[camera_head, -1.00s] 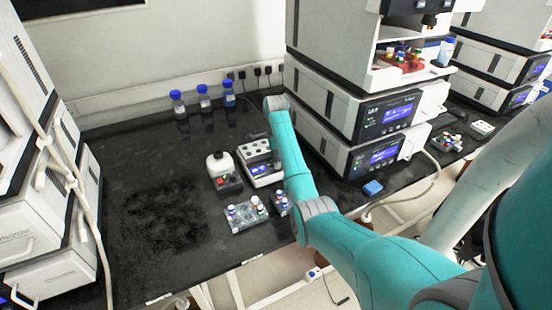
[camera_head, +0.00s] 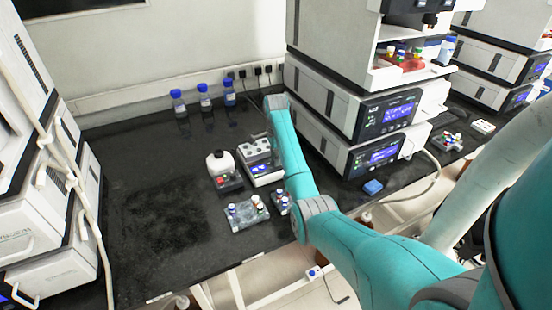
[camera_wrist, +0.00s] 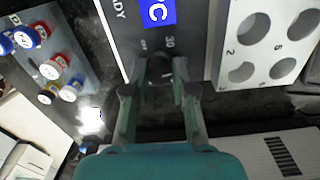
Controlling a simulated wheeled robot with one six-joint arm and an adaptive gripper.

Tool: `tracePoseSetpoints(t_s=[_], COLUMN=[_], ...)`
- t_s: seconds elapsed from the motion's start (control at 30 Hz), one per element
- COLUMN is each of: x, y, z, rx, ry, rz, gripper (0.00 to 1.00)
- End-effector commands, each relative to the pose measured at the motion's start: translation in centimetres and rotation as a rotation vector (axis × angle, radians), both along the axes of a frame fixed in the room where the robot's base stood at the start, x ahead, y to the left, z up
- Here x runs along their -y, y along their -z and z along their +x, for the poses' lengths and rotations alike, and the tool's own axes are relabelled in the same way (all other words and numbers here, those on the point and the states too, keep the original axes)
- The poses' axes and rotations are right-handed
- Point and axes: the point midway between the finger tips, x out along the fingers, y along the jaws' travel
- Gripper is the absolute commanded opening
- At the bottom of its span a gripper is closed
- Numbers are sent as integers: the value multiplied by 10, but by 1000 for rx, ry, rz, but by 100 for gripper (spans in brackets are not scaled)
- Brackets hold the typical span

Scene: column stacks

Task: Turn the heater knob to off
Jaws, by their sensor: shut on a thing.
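The heater (camera_head: 257,150) stands on the black bench in the head view, a white block with holes on top and a blue screen in front. In the wrist view its dark panel (camera_wrist: 200,40) has a blue display showing "C", and its white block with numbered holes is at upper right. The dark heater knob (camera_wrist: 160,72) is below the display, near a "30" mark. My gripper (camera_wrist: 160,70) is shut on the knob, one finger on each side. The fingers hide part of the knob, and its pointer is unclear. In the head view my teal arm hides the gripper and knob.
A tray with colored-cap vials (camera_head: 247,214) stands near the bench's front edge, close to my gripper in the wrist view. Blue-capped bottles (camera_head: 204,98) stand at the back. Stacked instruments (camera_head: 345,110) stand right.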

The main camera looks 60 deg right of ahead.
Motion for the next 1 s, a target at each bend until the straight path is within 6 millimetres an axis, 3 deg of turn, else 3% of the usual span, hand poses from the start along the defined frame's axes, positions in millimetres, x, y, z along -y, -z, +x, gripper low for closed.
tracePoseSetpoints(t_s=[1.0], x=[0], y=[0], z=[1], rx=[0], ry=[-949], rz=[0], gripper=[0])
